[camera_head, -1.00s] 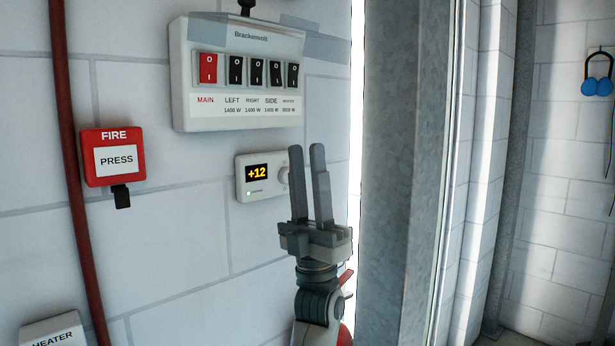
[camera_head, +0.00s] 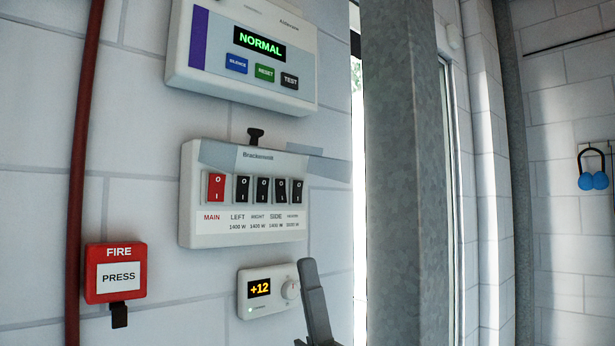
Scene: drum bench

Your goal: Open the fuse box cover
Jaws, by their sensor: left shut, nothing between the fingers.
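The fuse box (camera_head: 245,230) is a white box on the wall in the middle of the head view. It carries one red MAIN switch and several black switches in a row, with labels below. A grey-blue, see-through band (camera_head: 218,153) crosses its top and reaches past its right edge; whether this is the cover, I cannot tell. A black knob (camera_head: 255,134) stands at its top edge. My left gripper (camera_head: 315,303) is shut and empty, low in the view, below and right of the box and apart from it. Most of it is cut off by the bottom edge. My right gripper is out of view.
An alarm panel (camera_head: 215,75) reading NORMAL hangs above the box. A thermostat (camera_head: 255,305) is below, close beside my left gripper in the picture. A red fire button (camera_head: 117,277) and red pipe (camera_head: 83,160) are left. A grey metal column (camera_head: 405,170) stands right.

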